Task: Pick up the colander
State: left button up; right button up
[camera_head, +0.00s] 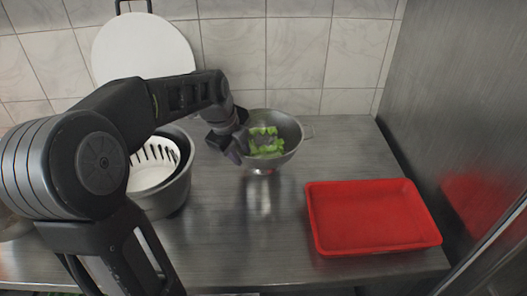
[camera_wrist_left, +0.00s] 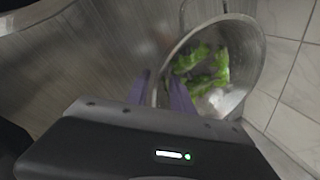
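The colander (camera_head: 287,127) is a metal bowl with wire side handles, standing upright on the steel counter near the back wall. Green leafy pieces (camera_head: 265,141) lie in it. It also shows in the left wrist view (camera_wrist_left: 245,60), tilted in the picture. My left gripper (camera_head: 238,152) is at the colander's left side in the head view. In the left wrist view its two purple fingers (camera_wrist_left: 162,95) are apart, with the bowl's near rim between them. The fingers look open; contact with the rim cannot be told. My right gripper is not in view.
A red tray (camera_head: 318,226) lies at the right on the counter (camera_head: 255,262). A grey pot (camera_head: 170,196) with a white slotted insert (camera_head: 145,176) stands left, partly behind my arm. A white round board (camera_head: 140,48) leans on the tiled wall. A metal panel (camera_head: 465,110) bounds the right.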

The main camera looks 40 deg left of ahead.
pick_arm(q)
jog(key=shift+c, duration=0.2)
grip_shut()
dwell(1.3)
